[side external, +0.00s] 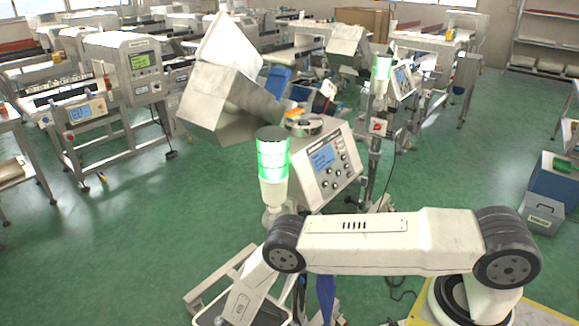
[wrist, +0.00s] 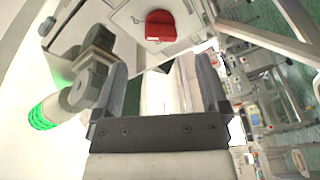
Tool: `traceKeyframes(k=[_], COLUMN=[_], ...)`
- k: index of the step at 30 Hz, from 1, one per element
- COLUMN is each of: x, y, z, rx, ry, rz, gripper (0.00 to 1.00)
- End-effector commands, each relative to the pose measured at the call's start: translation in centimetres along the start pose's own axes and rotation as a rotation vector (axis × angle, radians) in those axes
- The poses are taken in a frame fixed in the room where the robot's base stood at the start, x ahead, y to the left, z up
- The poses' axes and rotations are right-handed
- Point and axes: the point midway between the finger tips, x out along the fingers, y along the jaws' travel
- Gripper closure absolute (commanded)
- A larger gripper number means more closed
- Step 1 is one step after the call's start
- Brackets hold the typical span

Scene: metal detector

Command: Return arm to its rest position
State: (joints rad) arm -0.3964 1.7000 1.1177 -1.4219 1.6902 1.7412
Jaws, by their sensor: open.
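My gripper (wrist: 162,80) shows in the wrist view with its two dark fingers spread wide apart and no object held between them. In the side view my white arm reaches left across the foreground and bends downward. My gripper cannot be made out there. The metal detector's control panel (side external: 328,165), with a blue screen and several knobs, stands just behind the arm. A signal light (side external: 272,158) glows green beside it. In the wrist view the green light (wrist: 45,112) is at left, and a red button (wrist: 160,26) on a pale housing is beyond the fingers.
An open grey metal box (side external: 225,105) stands behind the signal light. Another machine (side external: 122,68) is at left and a second green signal light (side external: 382,67) is at back right. A blue box (side external: 556,185) sits at right. Green floor (side external: 130,220) is clear at left.

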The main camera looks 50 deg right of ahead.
Motion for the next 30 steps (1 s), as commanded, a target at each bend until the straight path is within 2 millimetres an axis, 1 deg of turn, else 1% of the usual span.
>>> traceKeyframes(k=[1, 8, 15, 21, 30], x=[0.1, 0.1, -0.9, -2.2, -4.2], y=[0.5, 2.3, 4.6, 6.6, 9.7], z=[-0.5, -1.4, -2.0, -2.5, -3.3], rx=[-0.029, -0.190, -0.317, -0.382, -0.421], ry=[-0.040, -0.228, -0.377, -0.454, -0.504], rz=[-0.028, -0.203, -0.427, -0.618, -0.881], gripper=[0.06, 0.06, 0.06, 0.06, 0.06])
